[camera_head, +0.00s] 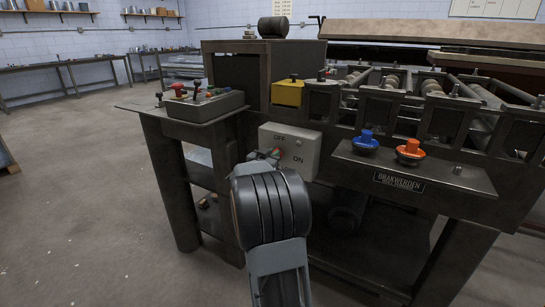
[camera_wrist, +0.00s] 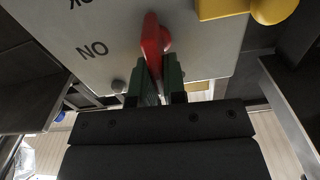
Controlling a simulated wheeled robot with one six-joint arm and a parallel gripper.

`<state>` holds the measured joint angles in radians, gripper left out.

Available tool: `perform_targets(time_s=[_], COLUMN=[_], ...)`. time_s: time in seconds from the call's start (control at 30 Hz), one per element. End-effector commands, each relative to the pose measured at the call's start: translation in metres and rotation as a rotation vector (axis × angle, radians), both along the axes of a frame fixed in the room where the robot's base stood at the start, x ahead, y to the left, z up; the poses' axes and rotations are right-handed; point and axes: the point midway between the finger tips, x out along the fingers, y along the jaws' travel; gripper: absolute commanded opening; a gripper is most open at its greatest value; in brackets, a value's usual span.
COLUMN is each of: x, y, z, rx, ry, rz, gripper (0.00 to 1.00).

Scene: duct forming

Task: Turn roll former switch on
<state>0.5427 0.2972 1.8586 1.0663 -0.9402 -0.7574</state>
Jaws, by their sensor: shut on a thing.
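The roll former switch is a light grey box (camera_head: 290,150) on the machine's front, marked OFF at upper left and ON at lower right. Its red lever (camera_wrist: 152,40) shows in the wrist view, where the ON mark appears upside down to the left of it. My gripper (camera_wrist: 160,78) has its two green fingers closed around the lower end of the red lever. In the head view my gripper (camera_head: 266,156) is at the left part of the box face, and my wrist hides the box's lower left. The lever is barely visible there.
A yellow box (camera_head: 287,93) sits above the switch box. A blue button (camera_head: 366,139) and an orange-red button (camera_head: 410,148) stand on the ledge to the right. A control panel (camera_head: 205,105) with a red button is on the left shelf. Open floor lies at left.

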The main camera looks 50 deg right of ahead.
Motion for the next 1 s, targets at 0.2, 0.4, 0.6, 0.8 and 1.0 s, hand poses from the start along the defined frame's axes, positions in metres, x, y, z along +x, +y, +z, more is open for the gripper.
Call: perform_targets(time_s=[0.2, 0.4, 0.6, 0.8, 1.0], x=[-0.003, -0.006, -0.008, -0.011, -0.013], y=[-0.002, -0.002, -0.003, -0.004, -0.005], z=[-0.002, -0.003, -0.005, -0.007, -0.01], rx=[0.038, 0.083, 0.129, 0.173, 0.218], ry=[-0.153, -0.338, -0.524, -0.708, -0.894], rz=[-0.001, -0.001, -0.002, -0.002, -0.003], gripper=[0.0, 0.0, 0.0, 0.0, 0.0])
